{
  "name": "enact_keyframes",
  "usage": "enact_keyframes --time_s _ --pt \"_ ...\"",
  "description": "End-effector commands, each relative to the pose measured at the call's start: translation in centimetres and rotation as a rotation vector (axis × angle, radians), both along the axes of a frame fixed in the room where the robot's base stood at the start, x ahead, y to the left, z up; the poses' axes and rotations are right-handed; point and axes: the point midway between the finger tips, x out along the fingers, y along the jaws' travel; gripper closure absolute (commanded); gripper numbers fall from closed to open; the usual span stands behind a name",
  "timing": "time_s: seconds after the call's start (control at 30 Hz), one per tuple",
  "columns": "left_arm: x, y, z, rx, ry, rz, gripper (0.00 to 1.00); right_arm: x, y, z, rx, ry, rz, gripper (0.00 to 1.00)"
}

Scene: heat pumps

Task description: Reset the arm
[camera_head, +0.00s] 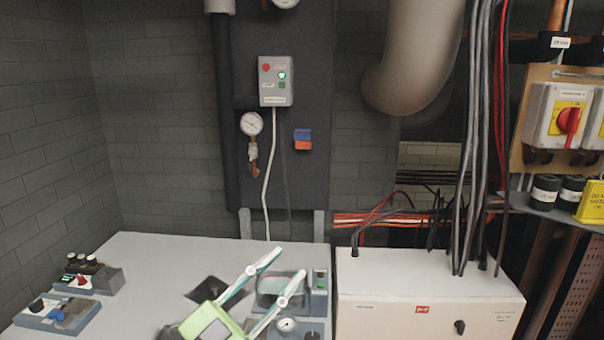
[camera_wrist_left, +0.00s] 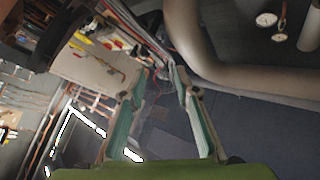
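My left gripper (camera_head: 289,265) shows at the bottom centre of the head view, with a light green body and two pale fingers. Its fingers are spread apart and point up and to the right, with nothing between them. It appears above the grey cabinet top (camera_head: 150,262) and partly covers a device there. The left wrist view also shows the left gripper (camera_wrist_left: 157,78) with its two teal-lined fingers apart and empty. My right gripper is in neither view.
A white electrical box (camera_head: 425,300) stands right of the cabinet, with hanging cables. Small control boxes (camera_head: 60,312) sit at the cabinet's left. A switch box (camera_head: 276,81) and a gauge (camera_head: 251,124) are on the dark wall panel. A thick pipe (camera_head: 415,60) hangs above.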

Motion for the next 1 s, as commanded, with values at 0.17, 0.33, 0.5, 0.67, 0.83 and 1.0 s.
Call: enact_keyframes --time_s 0.17,0.33,0.5,0.67,0.83,1.0 --pt "2.4 8.7 -4.6 -0.196 0.253 0.389 0.71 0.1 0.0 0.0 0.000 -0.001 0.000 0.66" --pt "0.5 15.6 -14.8 -0.208 0.627 0.700 0.71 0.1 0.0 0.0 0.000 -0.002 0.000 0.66" --pt "-6.2 18.6 -25.4 -0.101 1.029 0.860 0.71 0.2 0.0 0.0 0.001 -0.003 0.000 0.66" --pt "-13.4 18.7 -31.6 0.028 1.328 0.886 0.71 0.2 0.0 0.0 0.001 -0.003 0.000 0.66" --pt "-19.9 18.0 -35.1 0.145 1.552 0.851 0.71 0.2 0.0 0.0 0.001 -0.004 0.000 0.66" --pt "-25.8 16.9 -36.9 0.252 1.733 0.785 0.71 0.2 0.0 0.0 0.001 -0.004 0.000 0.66"
